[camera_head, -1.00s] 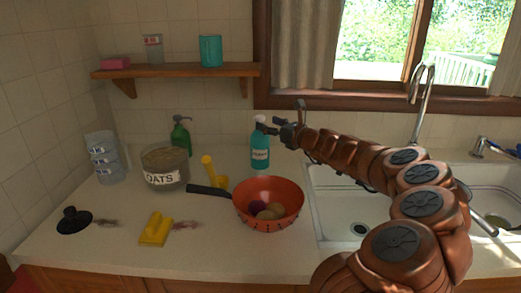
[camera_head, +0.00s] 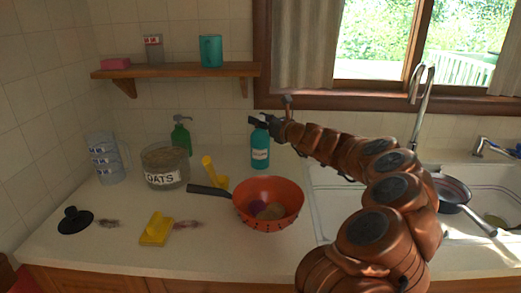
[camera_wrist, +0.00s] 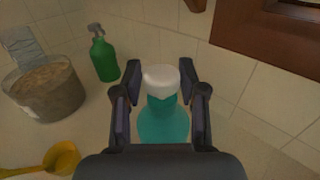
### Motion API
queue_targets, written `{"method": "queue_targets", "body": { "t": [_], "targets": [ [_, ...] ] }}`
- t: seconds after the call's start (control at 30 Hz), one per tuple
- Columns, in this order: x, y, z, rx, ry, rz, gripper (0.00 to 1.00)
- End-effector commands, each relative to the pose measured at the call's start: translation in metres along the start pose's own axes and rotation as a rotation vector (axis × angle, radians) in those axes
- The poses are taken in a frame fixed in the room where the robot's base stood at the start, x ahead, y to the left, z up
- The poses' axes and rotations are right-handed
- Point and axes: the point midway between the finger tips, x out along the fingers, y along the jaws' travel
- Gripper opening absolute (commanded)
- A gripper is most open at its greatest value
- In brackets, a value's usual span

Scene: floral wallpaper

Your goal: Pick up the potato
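A tan, rounded item that looks like the potato (camera_head: 273,211) lies in the orange colander (camera_head: 283,190) on the counter, beside a purple round item (camera_head: 257,207). The colander's near wall hides part of both. My gripper (camera_head: 269,112) is up and behind the colander, near the top of a teal bottle (camera_head: 260,155). In the wrist view my gripper (camera_wrist: 160,82) is open. The bottle's white cap (camera_wrist: 160,78) shows between the fingers, with no clear contact. The potato is not in the wrist view.
A dark handle (camera_head: 208,191) and a yellow tool (camera_head: 210,170) are left of the colander. An oats jar (camera_head: 165,166), green bottle (camera_head: 181,135), yellow object (camera_head: 156,229) and black lid (camera_head: 75,220) are further left. A pan (camera_head: 453,193) is at the sink, right.

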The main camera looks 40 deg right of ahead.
Motion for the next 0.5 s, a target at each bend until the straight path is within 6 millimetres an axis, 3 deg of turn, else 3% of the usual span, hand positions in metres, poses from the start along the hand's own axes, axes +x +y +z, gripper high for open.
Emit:
{"method": "queue_targets", "body": {
  "t": [0.03,0.33,0.5],
  "targets": [
    [-0.0001,-0.0001,0.0001,0.0,0.0,0.0,0.33],
    [-0.0002,-0.0003,0.0,0.0,0.0,-0.001,0.02],
    [-0.0002,-0.0003,0.0,0.0,0.0,-0.001,0.0]
  ]
}}
